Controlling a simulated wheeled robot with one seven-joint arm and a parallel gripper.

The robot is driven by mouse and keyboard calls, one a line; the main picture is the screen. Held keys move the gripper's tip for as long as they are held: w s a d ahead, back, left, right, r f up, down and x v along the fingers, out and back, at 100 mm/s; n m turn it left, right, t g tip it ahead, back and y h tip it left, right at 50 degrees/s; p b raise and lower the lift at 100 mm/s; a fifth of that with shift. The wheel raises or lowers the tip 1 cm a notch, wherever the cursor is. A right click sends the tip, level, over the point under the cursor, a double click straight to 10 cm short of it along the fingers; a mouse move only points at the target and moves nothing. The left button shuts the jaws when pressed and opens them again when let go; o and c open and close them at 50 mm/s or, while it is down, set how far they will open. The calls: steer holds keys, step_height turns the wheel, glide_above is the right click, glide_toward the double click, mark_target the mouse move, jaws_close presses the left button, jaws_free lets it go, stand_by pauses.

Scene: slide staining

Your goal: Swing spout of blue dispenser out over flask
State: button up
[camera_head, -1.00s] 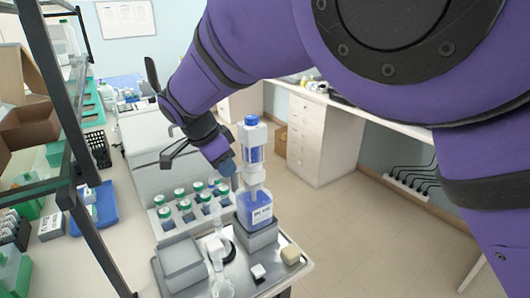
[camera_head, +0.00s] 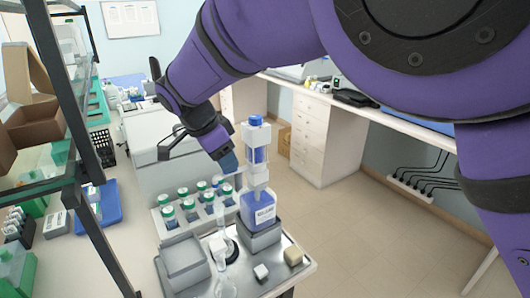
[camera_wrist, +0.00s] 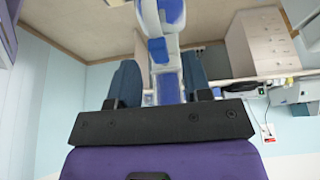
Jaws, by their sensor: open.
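The blue dispenser (camera_head: 257,155) has a white and blue pump head on a labelled bottle of blue liquid (camera_head: 257,208). It stands upright on a grey block at the tray's right. A clear glass flask (camera_head: 226,287) is at the tray's front, low in the head view. My gripper (camera_head: 228,162) is just left of the pump head. In the wrist view, my gripper (camera_wrist: 160,80) is open, its two dark blue fingers apart, with the dispenser's white and blue column (camera_wrist: 165,45) showing between and beyond them. The spout is not clear, and I cannot tell whether a finger touches it.
A rack of green-capped bottles (camera_head: 187,207) stands behind the tray. The tray (camera_head: 272,287) also holds a grey box (camera_head: 184,262) and small blocks. A shelf frame (camera_head: 75,150) rises at left. Open floor (camera_head: 350,235) lies to the right.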

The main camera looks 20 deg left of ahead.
steer(key=v, duration=0.8)
steer(key=shift+s+r, duration=0.1)
steer(key=shift+r, duration=0.05)
